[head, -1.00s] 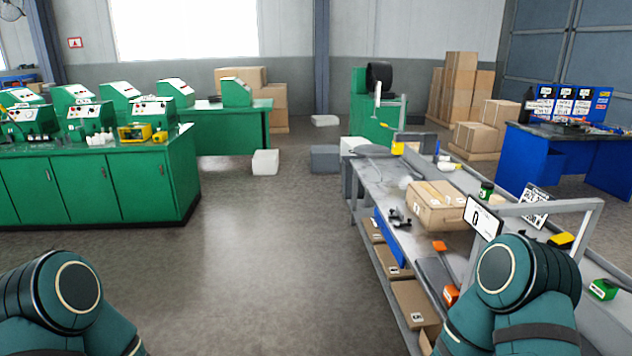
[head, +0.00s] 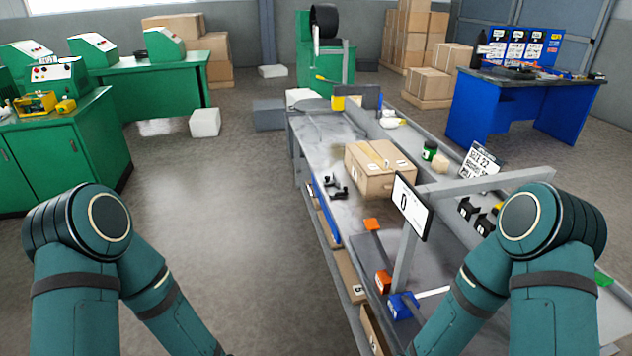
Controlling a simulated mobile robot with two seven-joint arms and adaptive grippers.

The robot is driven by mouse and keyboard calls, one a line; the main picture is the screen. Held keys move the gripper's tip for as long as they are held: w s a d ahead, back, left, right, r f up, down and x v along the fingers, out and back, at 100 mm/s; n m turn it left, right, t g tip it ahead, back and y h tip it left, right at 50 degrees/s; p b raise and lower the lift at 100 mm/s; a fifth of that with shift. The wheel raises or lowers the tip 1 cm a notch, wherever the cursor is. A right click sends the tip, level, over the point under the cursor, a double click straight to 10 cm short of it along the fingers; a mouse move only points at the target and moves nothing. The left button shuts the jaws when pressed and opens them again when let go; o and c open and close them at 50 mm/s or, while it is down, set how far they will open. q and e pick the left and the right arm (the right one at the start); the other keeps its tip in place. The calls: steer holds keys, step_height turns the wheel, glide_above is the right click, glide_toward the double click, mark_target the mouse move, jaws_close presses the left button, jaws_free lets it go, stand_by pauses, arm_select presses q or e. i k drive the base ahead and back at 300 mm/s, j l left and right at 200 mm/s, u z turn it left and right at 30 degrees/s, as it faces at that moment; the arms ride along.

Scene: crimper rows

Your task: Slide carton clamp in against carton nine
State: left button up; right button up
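A closed brown carton (head: 372,183) stands on the grey workbench (head: 318,140) in the head view. Its label is too small to read, so I cannot tell whether it is carton nine. A small black fixture (head: 334,182) lies on the bench just left of the carton, apart from it. I cannot tell whether it is the carton clamp.
More cartons (head: 350,274) stand on a shelf under the bench. A grey frame (head: 485,183) with a display (head: 409,206) rises above the bench. Green cabinets (head: 62,155) stand left, a blue table (head: 530,95) right. The floor left of the bench is clear.

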mark_target(334, 180)
steer(key=i+l, duration=0.1)
steer(key=i+j+z, duration=0.1)
steer(key=i+j, duration=2)
steer(key=i+j+z, duration=0.1)
steer(key=z, duration=0.35)
steer(key=i+j+z, duration=0.1)
steer(key=z, duration=0.3)
steer(key=j+z, duration=0.15)
steer(key=z, duration=1.3)
steer(key=i+j, duration=0.05)
steer(key=j, duration=0.05)
